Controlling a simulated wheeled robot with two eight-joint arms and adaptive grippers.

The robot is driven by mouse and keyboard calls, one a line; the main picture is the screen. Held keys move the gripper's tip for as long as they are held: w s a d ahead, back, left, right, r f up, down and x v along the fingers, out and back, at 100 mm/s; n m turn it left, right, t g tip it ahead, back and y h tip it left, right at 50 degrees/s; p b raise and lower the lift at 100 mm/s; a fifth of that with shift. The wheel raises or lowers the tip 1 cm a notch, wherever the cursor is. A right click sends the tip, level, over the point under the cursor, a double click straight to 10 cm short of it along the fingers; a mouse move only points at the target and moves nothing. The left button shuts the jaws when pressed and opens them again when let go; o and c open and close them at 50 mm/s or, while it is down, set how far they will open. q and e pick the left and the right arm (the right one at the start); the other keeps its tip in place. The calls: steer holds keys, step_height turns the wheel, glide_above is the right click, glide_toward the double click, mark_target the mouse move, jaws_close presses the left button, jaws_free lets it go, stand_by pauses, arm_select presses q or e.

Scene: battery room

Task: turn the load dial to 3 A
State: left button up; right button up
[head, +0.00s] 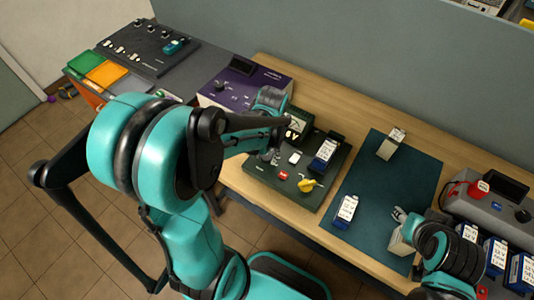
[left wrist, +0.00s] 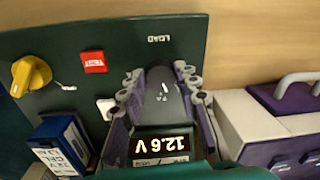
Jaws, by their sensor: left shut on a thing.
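The load dial (left wrist: 164,90) is a dark round knob with a white mark, on the green tester board (left wrist: 130,45) near the "LOAD" label (left wrist: 158,39). The mark's exact setting is not readable. My left gripper (left wrist: 160,88) is shut on the dial, one finger on each side. In the head view the left gripper (head: 270,156) is at the tester's left side, and the arm partly hides the dial.
The dark mat (head: 372,185) holds batteries (head: 345,209). A grey charger (head: 490,205) stands right.

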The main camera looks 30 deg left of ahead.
mark_target(266, 159)
arm_select(q)
steer(key=m, duration=0.6)
steer(key=shift+s, duration=0.1)
steer(key=m, duration=0.6)
steer(key=shift+a+m+t, duration=0.1)
steer(key=shift+m+t, duration=0.2)
steer(key=shift+m, duration=0.1)
steer(key=o, duration=1.2)
steer(key=shift+c, duration=0.2)
step_height(266, 159, up, 12)
steer(key=shift+s, duration=0.25)
